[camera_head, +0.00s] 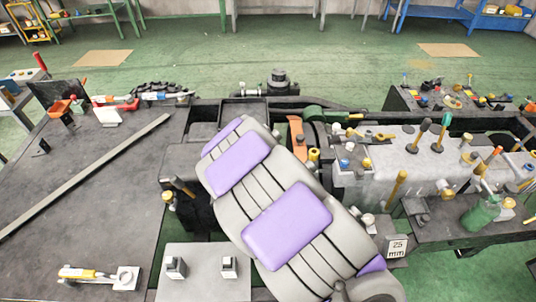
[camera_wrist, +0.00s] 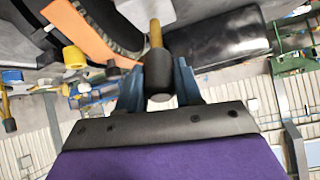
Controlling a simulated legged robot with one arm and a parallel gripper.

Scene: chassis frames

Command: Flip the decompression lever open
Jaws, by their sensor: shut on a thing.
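In the wrist view my gripper (camera_wrist: 159,84) has its two blue-grey fingers on either side of a lever's black knob and is shut on it. The lever (camera_wrist: 155,34) has a thin brass-coloured stem that runs from the knob toward the top of the picture. Its base is not clear. I take it for the decompression lever, but no marking shows this. In the head view my gripper and this lever cannot be made out; the large grey and purple shape in the middle covers that part of the chassis.
An orange plate (camera_wrist: 78,33) and a yellow knob (camera_wrist: 73,57) lie left of the lever, with a black cylinder (camera_wrist: 220,45) to its right. In the head view, the right-hand block (camera_head: 420,185) carries several upright levers. A tool table (camera_head: 60,215) stands at left.

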